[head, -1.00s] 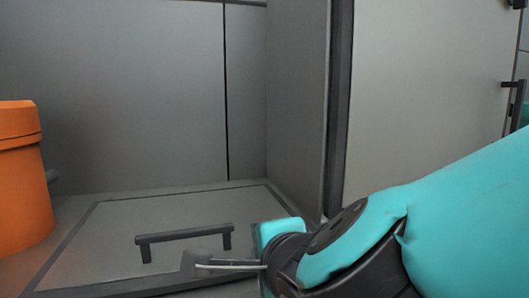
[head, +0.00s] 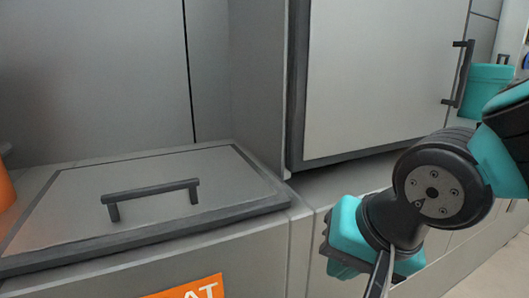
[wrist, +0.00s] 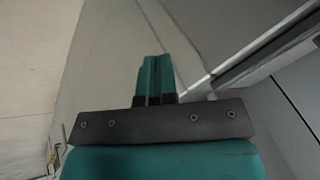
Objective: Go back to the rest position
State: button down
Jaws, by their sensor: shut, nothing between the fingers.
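My gripper (wrist: 155,62) shows in the wrist view with its two teal fingers side by side and touching. Nothing shows between them. In the head view my arm comes in from the right edge, and its teal and black wrist end is at the lower right, in front of the grey cabinet fronts. I cannot make out the fingertips clearly there. The gripper appears apart from the hatch lid and its handle.
A grey hatch lid (head: 80,215) with a dark handle (head: 152,194) lies on the counter at left. A closed grey door (head: 380,80) with a bar handle (head: 458,75) stands right. A teal container (head: 487,90) is far right. An orange object (head: 5,190) is at the left edge.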

jog(key=s+d+n+g+y, duration=0.1)
jog(key=s+d+n+g, duration=0.5)
jog(key=n, duration=0.4)
notch_tip(320, 180, up, 29)
jog(key=s+t+p, duration=0.1)
jog(key=p, duration=2.8)
jog(key=shift+s+a+p, duration=0.25)
jog(key=shift+a+p, duration=0.05)
jog(key=shift+a, duration=0.15)
